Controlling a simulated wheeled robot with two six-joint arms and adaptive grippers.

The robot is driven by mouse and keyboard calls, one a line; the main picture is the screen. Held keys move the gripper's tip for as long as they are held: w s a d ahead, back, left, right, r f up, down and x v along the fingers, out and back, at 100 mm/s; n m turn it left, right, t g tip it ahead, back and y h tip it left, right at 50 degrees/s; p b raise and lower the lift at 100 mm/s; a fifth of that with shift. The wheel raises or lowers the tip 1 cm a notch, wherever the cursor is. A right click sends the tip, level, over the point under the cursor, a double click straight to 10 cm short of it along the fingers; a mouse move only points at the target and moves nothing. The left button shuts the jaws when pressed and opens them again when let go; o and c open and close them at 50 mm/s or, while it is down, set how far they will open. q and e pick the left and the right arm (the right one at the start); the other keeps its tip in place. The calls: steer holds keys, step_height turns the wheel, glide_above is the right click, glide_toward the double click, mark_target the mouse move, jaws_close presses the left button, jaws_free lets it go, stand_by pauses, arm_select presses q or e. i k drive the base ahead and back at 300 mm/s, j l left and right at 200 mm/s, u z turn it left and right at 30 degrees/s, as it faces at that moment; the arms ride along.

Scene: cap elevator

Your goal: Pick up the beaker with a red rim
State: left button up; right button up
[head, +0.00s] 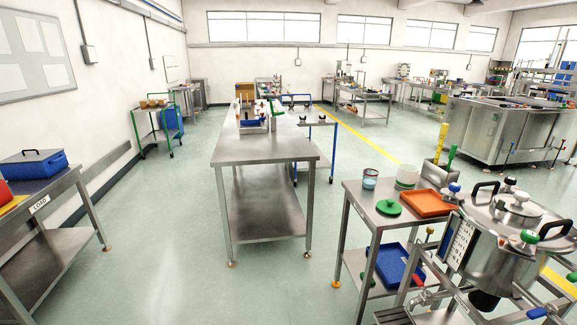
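A small clear beaker (370,179) with bluish contents stands upright at the back left corner of the small steel table on the right. Its rim looks dark reddish, but it is too small to be sure of the colour. A white, cup-like container (407,176) stands just to its right. Neither of my grippers shows in the head view.
The small steel table (362,196) also holds a green lid (389,208) and an orange tray (428,203). A large steel pot (505,245) stands close on its right. A long steel table (265,150) is left of it, with open floor between.

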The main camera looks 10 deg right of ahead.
mark_target(370, 176)
steer(key=i+z, duration=0.1)
steer(key=i, duration=0.6)
steer(key=i+j+z, duration=0.1)
steer(key=i, duration=0.65)
